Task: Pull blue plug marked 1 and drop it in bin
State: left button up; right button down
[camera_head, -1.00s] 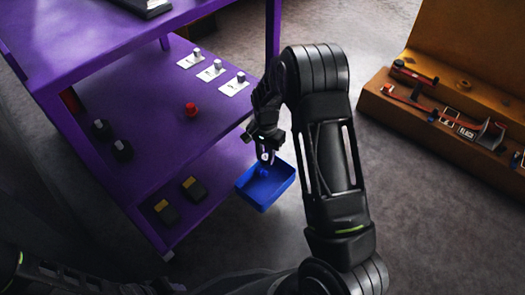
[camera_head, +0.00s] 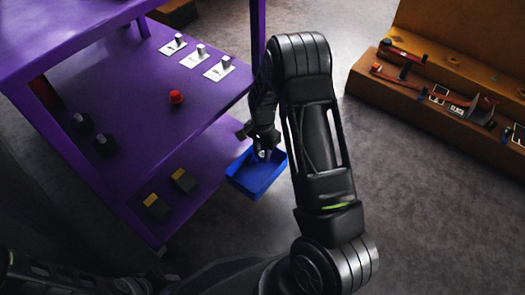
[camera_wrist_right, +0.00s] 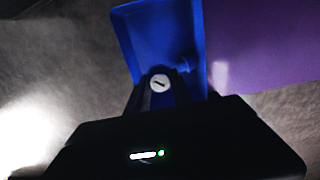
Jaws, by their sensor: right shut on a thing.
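My right gripper (camera_head: 263,157) points down at the blue bin (camera_head: 236,181), with its fingertips over or just inside the opening. It is shut on the plug, whose round white top with a dark mark (camera_wrist_right: 159,84) shows between the fingers in the right wrist view. The plug's body is mostly hidden, and the mark is too blurred to read surely. The bin (camera_wrist_right: 140,30) lies just beyond the fingers there. A small blue lump (camera_wrist_right: 185,66) shows inside it; I cannot tell what it is. My left gripper is not seen.
The bin is beside the right edge of a purple two-level stand (camera_head: 140,110). The stand carries silver knobs on white plates (camera_head: 194,62), a red button (camera_head: 176,97), black knobs (camera_head: 105,145) and black-yellow blocks (camera_head: 157,206). An orange case (camera_head: 440,75) with tools stands at right.

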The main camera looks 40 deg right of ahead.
aim_at(262, 154)
jog(key=shift+f+b, duration=0.85)
jog(key=shift+f, duration=0.6)
jog(key=c, duration=1.1)
grip_release()
jog(key=shift+o, duration=0.2)
notch_tip(262, 154, up, 8)
jog(key=p, duration=0.3)
jog(key=shift+f, duration=0.1)
